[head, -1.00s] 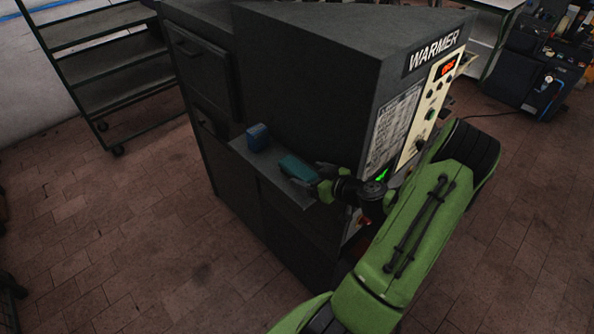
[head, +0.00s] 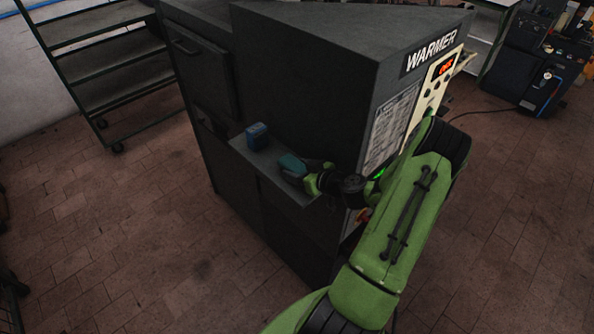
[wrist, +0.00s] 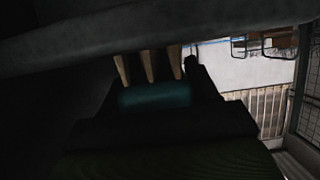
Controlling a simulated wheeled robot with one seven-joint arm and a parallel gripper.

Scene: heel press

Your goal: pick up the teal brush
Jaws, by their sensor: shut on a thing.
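The teal brush (head: 291,164) is at my gripper (head: 306,174), over the right part of the small grey shelf (head: 268,169) on the side of the warmer. My gripper is shut on the brush. In the wrist view the brush (wrist: 155,95) is a dark teal block between the jaws, with several tan strips above it. The picture there is dark, and I cannot tell whether the brush still touches the shelf.
A blue box (head: 257,136) stands on the shelf to the left of the brush. The dark warmer cabinet (head: 300,85) rises right behind the shelf. A shelf rack (head: 100,60) stands at the back left.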

